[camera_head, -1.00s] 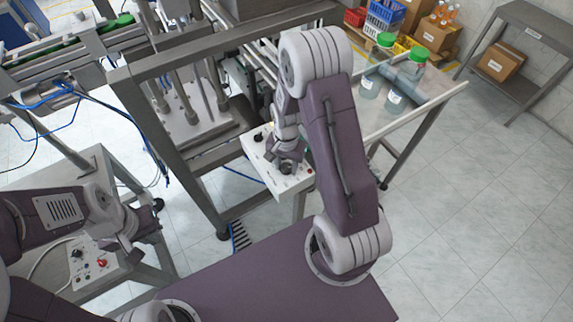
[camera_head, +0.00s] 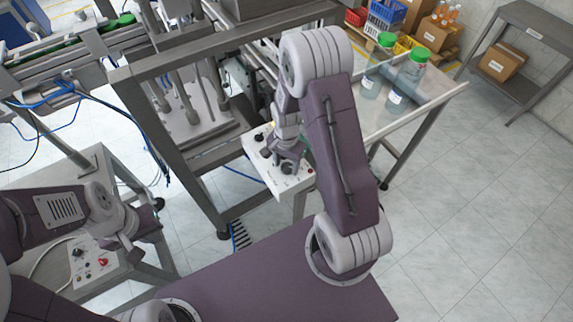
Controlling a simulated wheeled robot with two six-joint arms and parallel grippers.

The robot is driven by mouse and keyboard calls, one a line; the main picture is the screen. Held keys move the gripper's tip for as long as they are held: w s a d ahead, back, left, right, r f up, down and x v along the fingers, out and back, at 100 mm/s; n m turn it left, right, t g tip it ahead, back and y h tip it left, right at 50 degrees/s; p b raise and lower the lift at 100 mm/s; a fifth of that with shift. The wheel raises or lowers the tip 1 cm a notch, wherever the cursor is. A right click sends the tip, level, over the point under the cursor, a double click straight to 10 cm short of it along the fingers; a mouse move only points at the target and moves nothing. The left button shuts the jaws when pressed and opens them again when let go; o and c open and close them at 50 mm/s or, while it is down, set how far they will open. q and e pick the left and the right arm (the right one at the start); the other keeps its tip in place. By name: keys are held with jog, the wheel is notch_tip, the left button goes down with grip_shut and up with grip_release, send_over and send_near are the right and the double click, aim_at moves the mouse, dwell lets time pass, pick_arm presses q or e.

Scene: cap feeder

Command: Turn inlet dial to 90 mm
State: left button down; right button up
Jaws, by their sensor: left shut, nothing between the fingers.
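A white control panel (camera_head: 297,186) with dark knobs stands in the middle of the view, at the machine frame. One dark knob (camera_head: 287,169) on it is partly covered by my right gripper (camera_head: 283,158), which points down over the panel. I cannot tell whether its fingers touch the knob or are open or shut. The knob markings and any mm scale are too small to read, so I cannot tell which knob is the inlet dial. My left gripper (camera_head: 152,226) is shut and empty, at the left beside a second control panel (camera_head: 90,278) with a black knob and a red knob.
The grey machine frame (camera_head: 205,190) stands behind my grippers. Crates, boxes and a grey shelf (camera_head: 530,35) are at the back. The floor at right is free.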

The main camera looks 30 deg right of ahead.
aim_at(287, 168)
jog(key=shift+o, duration=0.3)
jog(key=shift+s, duration=0.1)
notch_tip(287, 168, up, 9)
jog(key=b, duration=0.1)
